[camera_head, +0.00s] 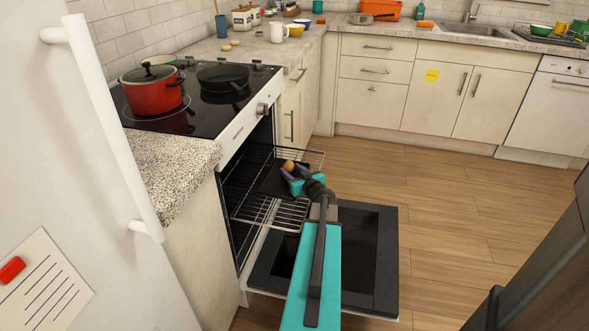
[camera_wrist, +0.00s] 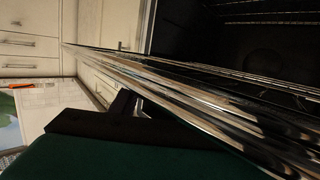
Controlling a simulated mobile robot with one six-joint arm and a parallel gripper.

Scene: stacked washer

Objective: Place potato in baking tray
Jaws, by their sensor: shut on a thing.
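The brown potato (camera_head: 288,165) is at the tip of my gripper (camera_head: 292,171) in the head view, over the dark baking tray (camera_head: 272,180). The tray lies on the wire rack, which is pulled part way out of the open oven. My gripper is shut on the potato. I cannot tell whether the potato touches the tray. In the wrist view, dark gripper parts (camera_wrist: 125,125) show close to blurred shiny rack bars, and the potato is not visible there.
The oven rack (camera_head: 275,212) juts out above the lowered oven door (camera_head: 375,255). A red pot (camera_head: 152,92) and a dark pan (camera_head: 222,76) stand on the hob. A white fridge (camera_head: 75,150) is close on the left. Open wooden floor (camera_head: 450,215) lies to the right.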

